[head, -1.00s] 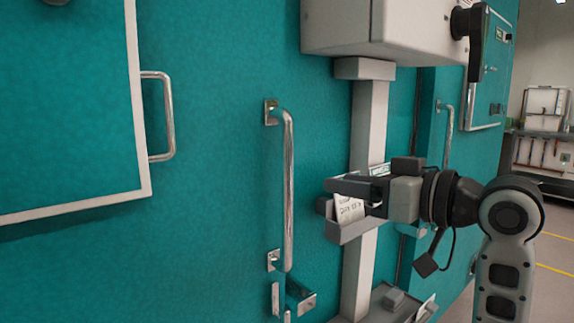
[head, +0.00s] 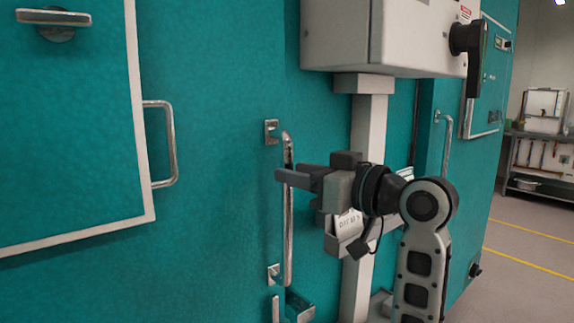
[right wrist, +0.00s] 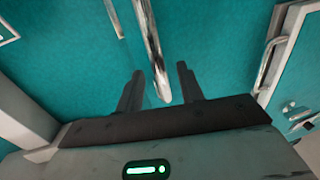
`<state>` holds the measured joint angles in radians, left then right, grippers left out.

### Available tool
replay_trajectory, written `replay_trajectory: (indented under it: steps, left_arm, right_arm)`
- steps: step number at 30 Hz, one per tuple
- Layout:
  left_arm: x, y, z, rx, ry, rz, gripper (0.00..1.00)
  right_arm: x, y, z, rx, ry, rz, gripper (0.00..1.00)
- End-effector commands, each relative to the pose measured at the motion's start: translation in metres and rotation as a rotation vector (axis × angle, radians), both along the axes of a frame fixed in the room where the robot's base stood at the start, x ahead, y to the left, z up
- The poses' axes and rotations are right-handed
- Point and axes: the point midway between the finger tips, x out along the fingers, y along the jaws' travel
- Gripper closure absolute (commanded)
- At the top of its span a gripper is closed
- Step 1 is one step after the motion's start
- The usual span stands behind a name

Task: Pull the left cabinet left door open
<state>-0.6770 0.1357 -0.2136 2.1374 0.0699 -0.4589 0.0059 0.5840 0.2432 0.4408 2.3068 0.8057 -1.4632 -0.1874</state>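A long vertical metal handle (head: 288,240) stands on the teal cabinet front (head: 215,170). My right gripper (head: 283,177) comes in from the right at the handle's upper part and covers a piece of it in the head view. In the right wrist view, the gripper's two fingers (right wrist: 158,78) are spread apart. The handle (right wrist: 149,45) runs down the picture into the space between them. I cannot tell whether either finger touches it. The teal front appears flat, with no open gap visible. My left gripper is not in view.
A white-framed panel (head: 143,150) with a small handle (head: 172,145) is at the left. A grey box with a black lever (head: 465,50) overhangs at upper right, above a pale post (head: 368,130) and a paper holder (head: 345,235). Clear floor (head: 520,255) lies at right.

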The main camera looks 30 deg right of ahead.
Motion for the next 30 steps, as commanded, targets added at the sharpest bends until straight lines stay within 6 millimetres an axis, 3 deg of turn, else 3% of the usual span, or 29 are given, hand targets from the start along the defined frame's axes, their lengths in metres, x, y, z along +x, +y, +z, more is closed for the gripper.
replay_trajectory:
  steps: [6, 17, 21, 30]
  left_arm:
    - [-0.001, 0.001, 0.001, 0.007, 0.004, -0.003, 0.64]
    - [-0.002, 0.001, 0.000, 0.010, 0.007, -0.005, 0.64]
    - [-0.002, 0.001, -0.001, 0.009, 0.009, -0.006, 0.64]
    - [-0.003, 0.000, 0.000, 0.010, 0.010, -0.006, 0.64]
  right_arm:
    - [0.024, 0.008, 0.001, 0.001, 0.000, 0.001, 0.62]
    - [0.028, 0.009, 0.000, -0.001, 0.000, 0.000, 0.62]
    - [0.028, 0.009, 0.000, 0.000, 0.000, 0.000, 1.00]
    - [0.030, 0.012, 0.000, 0.000, 0.000, 0.000, 1.00]
